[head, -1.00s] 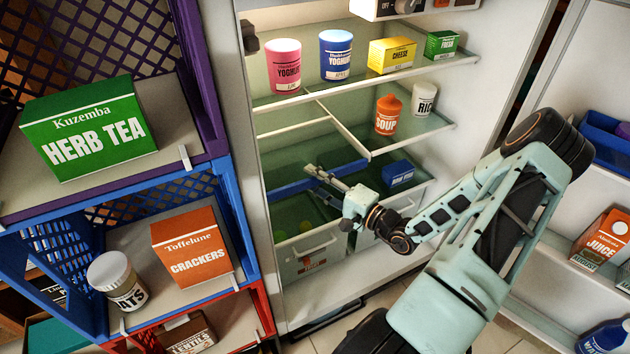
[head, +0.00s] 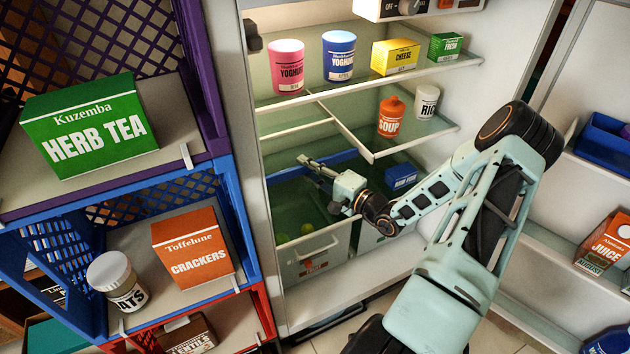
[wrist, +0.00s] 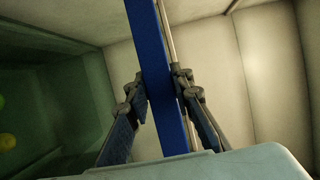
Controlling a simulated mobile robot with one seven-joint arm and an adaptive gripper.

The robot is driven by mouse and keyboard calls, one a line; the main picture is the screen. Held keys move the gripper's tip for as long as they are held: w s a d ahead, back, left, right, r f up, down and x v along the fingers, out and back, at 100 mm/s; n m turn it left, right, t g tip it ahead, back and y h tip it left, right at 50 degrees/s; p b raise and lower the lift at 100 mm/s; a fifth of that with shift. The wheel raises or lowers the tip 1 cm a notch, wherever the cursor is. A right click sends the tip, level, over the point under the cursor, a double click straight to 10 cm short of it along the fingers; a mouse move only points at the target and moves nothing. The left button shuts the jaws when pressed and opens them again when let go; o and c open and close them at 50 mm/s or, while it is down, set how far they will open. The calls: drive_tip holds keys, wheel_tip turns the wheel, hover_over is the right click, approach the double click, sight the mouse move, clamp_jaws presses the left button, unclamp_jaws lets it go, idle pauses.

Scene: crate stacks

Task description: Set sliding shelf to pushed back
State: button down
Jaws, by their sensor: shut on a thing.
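The sliding shelf's blue front bar (head: 283,174) runs across the left half of the fridge, above the drawers and below the middle shelf. My gripper (head: 306,163) reaches in from the right and is shut on this bar. In the wrist view, the blue bar (wrist: 147,40) passes between the two fingers of my gripper (wrist: 160,88), with a pale strip along its right side. The shelf's pane is hard to make out through the green glass.
A left drawer (head: 318,262) with round items sits below, beside another drawer. A blue box (head: 400,176) stands right of my gripper. The middle shelf's white front divider (head: 342,128) is above, with a soup bottle (head: 391,116) and rice jar (head: 426,102) to its right.

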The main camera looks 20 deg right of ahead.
sight(322, 164)
drive_tip(key=w+b, duration=0.2)
drive_tip(key=w, duration=0.8)
drive_tip(key=shift+a, duration=0.15)
drive_tip(key=c, duration=1.7)
unclamp_jaws()
drive_tip(key=shift+o, duration=0.2)
drive_tip(key=v, duration=1.1)
drive_tip(key=shift+s, duration=0.1)
drive_tip(key=shift+s+d, duration=0.25)
drive_tip(key=shift+s, duration=0.1)
drive_tip(key=shift+c, duration=0.7)
